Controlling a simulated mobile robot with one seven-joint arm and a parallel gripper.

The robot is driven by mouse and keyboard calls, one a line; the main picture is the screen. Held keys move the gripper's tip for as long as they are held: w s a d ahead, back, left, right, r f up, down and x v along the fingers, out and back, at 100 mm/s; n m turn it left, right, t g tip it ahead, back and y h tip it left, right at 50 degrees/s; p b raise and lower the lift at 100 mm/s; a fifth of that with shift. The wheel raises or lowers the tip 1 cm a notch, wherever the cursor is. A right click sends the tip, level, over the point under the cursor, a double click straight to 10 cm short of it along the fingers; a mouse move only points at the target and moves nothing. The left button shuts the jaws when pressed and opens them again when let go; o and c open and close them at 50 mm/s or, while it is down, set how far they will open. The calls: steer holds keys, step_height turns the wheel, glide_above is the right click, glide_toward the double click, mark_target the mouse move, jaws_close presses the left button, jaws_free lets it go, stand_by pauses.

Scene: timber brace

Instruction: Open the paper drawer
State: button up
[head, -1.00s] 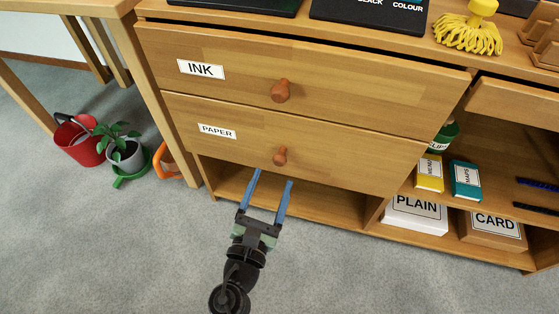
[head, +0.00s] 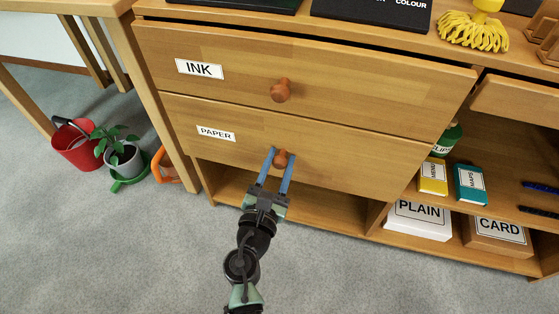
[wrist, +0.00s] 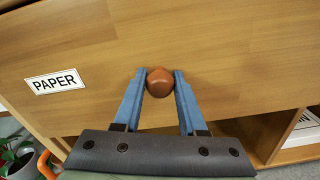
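The paper drawer (head: 350,158) is the lower of two wooden drawers, with a white PAPER label (head: 216,133) at its left. Its front looks level with the ink drawer front above it. Its round reddish-brown knob (head: 281,159) also shows in the wrist view (wrist: 160,82). My gripper (head: 282,155) reaches up to this knob from below and in front. In the wrist view its two blue fingers (wrist: 160,76) stand on either side of the knob and touch it, shut on it. The back of the knob is hidden.
The ink drawer (head: 330,80) with its own knob (head: 281,90) is just above. An open shelf (head: 320,207) lies below. Boxes marked PLAIN (head: 418,220) and CARD (head: 498,232) stand at right. A red bucket (head: 76,148) and a potted plant (head: 122,153) stand at left. The grey floor in front is clear.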

jaws_close()
stand_by(1.0)
